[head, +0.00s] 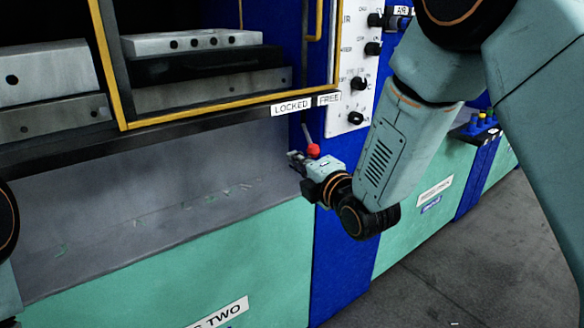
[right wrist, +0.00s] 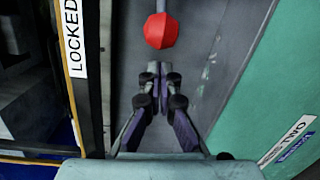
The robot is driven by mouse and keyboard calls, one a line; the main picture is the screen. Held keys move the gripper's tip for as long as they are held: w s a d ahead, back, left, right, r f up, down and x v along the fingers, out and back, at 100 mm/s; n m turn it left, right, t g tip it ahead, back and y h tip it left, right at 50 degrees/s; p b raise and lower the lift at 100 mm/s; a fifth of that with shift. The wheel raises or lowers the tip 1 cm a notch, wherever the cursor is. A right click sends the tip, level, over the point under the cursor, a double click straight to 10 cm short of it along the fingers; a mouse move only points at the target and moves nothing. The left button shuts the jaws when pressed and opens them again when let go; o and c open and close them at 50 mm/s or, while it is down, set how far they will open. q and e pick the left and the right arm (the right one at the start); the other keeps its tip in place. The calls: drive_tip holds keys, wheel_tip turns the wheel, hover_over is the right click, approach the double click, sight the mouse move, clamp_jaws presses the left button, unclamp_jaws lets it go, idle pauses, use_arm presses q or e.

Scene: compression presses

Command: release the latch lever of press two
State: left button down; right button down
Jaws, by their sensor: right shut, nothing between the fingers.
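The latch lever of press two has a red ball knob (head: 313,150) on a thin grey rod (head: 306,131), hanging below the LOCKED (head: 291,106) and FREE (head: 329,99) labels. My right gripper (head: 293,160) is shut and empty, its fingertips just left of and slightly below the knob. In the right wrist view the knob (right wrist: 161,31) shows just beyond the closed fingertips (right wrist: 153,70), with a small gap in the picture. Whether they touch I cannot tell. The LOCKED label (right wrist: 71,38) is at the left there. My left gripper is out of view.
Press two's yellow-edged guard (head: 220,103) stands above a grey shelf (head: 150,190) with small scraps. A white panel with black knobs (head: 354,70) is right of the lever. A blue post (head: 335,265) stands below.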

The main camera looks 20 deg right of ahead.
drive_tip(key=shift+s+d+r, duration=0.15)
drive_tip(key=shift+d+r, duration=0.05)
drive_tip(key=shift+d, duration=0.6)
drive_tip(key=shift+d, duration=0.1)
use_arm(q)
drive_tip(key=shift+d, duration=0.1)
